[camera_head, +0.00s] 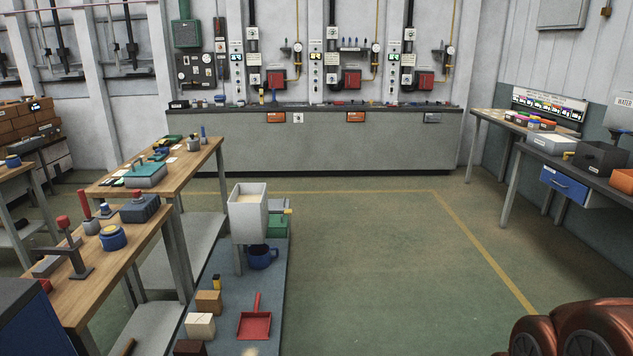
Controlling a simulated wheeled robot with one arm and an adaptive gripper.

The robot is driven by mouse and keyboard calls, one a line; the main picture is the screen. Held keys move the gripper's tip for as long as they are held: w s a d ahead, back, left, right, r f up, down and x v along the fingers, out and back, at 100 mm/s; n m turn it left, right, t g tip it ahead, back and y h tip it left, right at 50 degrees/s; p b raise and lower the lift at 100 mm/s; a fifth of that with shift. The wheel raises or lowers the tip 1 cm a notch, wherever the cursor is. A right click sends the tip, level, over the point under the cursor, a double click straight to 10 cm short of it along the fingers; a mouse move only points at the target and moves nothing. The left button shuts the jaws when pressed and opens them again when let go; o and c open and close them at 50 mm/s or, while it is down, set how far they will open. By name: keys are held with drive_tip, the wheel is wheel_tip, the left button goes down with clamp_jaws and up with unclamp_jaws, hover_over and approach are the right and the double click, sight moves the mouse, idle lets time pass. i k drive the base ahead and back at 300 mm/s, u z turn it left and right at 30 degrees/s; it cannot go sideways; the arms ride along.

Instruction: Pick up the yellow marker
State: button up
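I cannot pick out a yellow marker with certainty. A small upright yellow item (262,96) stands on the long back counter (330,107), too small to identify. A short yellow and black item (216,282) stands on the low grey platform (263,325) behind the wooden blocks. Another small yellow piece (288,211) shows beside the grey hopper (248,212). My gripper does not show in this view, so its state and what it may hold are hidden.
Wooden workbenches (205,158) with tools and jars stand at left. The platform holds blocks, a blue mug (262,257) and a red dustpan (255,322). A bench with a blue drawer (565,185) stands at right. The green floor (370,260) between is clear.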

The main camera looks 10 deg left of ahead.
sight(216, 282)
drive_tip(key=i, duration=3.25)
drive_tip(key=u, duration=3.2)
drive_tip(key=i, duration=0.65)
drive_tip(key=z, duration=0.2)
